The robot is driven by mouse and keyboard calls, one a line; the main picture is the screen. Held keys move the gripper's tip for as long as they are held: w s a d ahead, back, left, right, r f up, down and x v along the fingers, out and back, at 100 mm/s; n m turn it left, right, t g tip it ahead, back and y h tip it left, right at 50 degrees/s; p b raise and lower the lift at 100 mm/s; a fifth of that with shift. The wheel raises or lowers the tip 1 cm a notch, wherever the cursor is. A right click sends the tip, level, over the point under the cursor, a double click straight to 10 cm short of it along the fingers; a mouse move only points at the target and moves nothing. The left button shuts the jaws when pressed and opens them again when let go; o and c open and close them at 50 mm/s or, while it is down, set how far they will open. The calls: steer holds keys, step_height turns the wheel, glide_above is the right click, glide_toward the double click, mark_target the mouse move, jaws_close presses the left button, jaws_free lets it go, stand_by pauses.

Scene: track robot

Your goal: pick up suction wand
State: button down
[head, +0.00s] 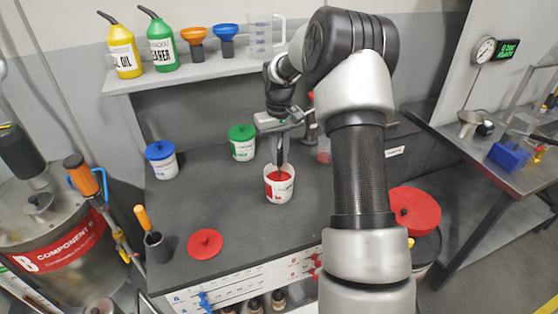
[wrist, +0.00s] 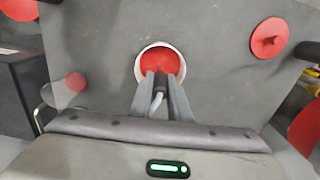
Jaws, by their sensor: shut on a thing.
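The suction wand (wrist: 159,85) shows in the wrist view as a slim dark piece with a pale bent part, between my fingers. My gripper (wrist: 161,78) is shut on it, and it also shows in the head view (head: 280,165), pointing down over the white cup (head: 278,190). The cup has a red label and red contents, and it also shows in the wrist view (wrist: 141,58). The wand's lower end is at or inside the cup's mouth; its exact depth is hidden.
A blue-lidded tub (head: 160,160) and a green-lidded tub (head: 242,142) stand behind left. A red lid (head: 205,244) lies front left, near an orange-handled tool (head: 141,217) in a dark holder. A shelf (head: 150,82) with bottles and funnels runs behind. Bench surface left of the cup is clear.

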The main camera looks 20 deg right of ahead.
step_height(320, 180, up, 9)
step_height(320, 180, up, 6)
steer(key=p, duration=0.5)
steer(key=shift+f, duration=0.2)
